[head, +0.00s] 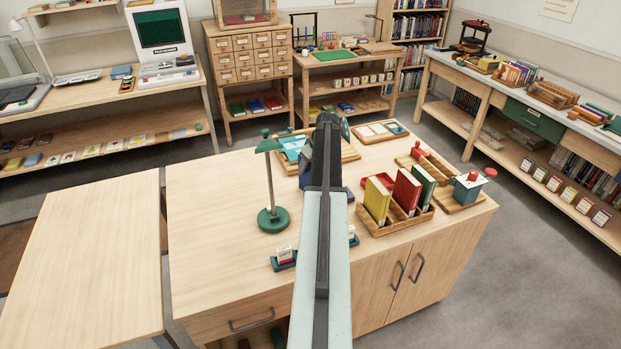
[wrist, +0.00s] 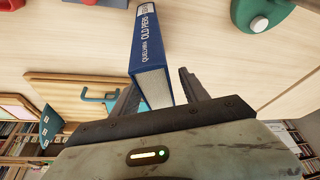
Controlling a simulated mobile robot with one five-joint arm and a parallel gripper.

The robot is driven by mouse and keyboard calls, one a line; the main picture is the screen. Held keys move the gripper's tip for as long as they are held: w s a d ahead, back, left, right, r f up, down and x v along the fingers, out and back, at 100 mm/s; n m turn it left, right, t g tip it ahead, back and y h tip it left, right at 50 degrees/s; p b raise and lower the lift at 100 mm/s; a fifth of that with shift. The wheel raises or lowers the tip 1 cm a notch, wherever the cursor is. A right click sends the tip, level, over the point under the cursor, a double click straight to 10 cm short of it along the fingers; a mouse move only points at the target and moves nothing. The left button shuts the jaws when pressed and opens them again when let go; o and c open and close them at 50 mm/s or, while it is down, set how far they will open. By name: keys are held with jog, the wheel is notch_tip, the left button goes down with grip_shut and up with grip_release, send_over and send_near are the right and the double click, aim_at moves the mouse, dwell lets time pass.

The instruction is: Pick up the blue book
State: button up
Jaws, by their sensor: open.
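The blue book (wrist: 148,48) fills the upper middle of the wrist view, with white lettering on its spine and its pale page edges facing the camera. My gripper (wrist: 157,80) is open, with one finger on each side of the book's near end. I cannot tell whether either finger touches it. In the head view my arm hides most of this spot. A dark blue shape (head: 305,158) just left of the arm may be the book, but I cannot tell for sure.
On the wooden table (head: 210,200), a green lamp (head: 272,216) stands left of my arm. A wooden rack (head: 408,222) with yellow, red and green books stands right. A wooden tray (head: 349,153) lies behind. The table's left part is clear.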

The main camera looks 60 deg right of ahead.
grip_shut()
dwell(1.5)
